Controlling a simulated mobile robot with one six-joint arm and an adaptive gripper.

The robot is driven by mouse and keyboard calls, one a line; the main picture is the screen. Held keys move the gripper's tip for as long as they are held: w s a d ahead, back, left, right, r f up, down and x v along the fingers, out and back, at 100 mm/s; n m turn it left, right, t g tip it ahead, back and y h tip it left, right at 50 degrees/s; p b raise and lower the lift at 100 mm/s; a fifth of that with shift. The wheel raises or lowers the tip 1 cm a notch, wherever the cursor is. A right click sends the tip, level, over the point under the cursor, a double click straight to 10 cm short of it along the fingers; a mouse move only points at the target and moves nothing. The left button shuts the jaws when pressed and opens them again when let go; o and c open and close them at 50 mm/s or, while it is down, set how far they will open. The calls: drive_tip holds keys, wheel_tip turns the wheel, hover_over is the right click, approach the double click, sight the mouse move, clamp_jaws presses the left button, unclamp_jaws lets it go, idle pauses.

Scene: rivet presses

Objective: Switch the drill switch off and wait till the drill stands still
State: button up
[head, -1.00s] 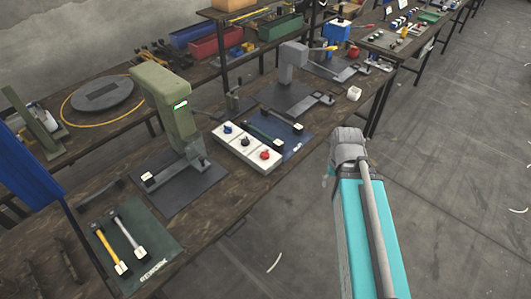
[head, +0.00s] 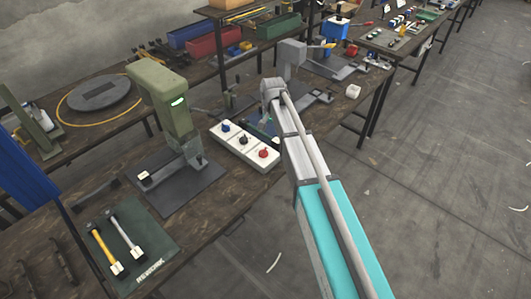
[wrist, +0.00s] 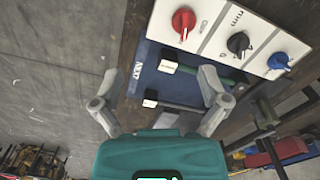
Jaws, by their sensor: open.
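A white switch box (head: 238,157) with a blue knob (head: 226,127), a black knob (head: 246,139) and a red knob (head: 263,153) sits on the bench. The wrist view shows its red knob (wrist: 183,20), black knob (wrist: 238,43) and blue knob (wrist: 279,62); I cannot tell which is the drill switch. A green press-like machine (head: 172,92) with a lit green strip stands left of the box; I see no clear turning part. My gripper (wrist: 158,80) is open and empty, over the blue mat side of the box, apart from the knobs.
A blue mat (wrist: 143,82) with two handled tools lies beside the box. A green mat (head: 152,232) with two hammers lies at the front left. A grey press (head: 290,58) stands behind my arm.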

sight(264, 150)
drive_tip(key=w+a, duration=0.2)
drive_tip(key=a, duration=0.1)
drive_tip(key=shift+w+a+f, duration=0.1)
drive_tip(key=shift+w+a, duration=0.15)
drive_tip(key=shift+f, duration=0.15)
wheel_tip(264, 150, down, 14)
drive_tip(key=b, duration=1.4)
drive_tip(key=shift+r, duration=0.25)
drive_tip(key=c, duration=1.2)
drive_tip(key=shift+o, duration=0.4)
drive_tip(key=shift+d, duration=0.3)
drive_tip(key=shift+a, duration=0.1)
drive_tip(key=shift+c, duration=0.2)
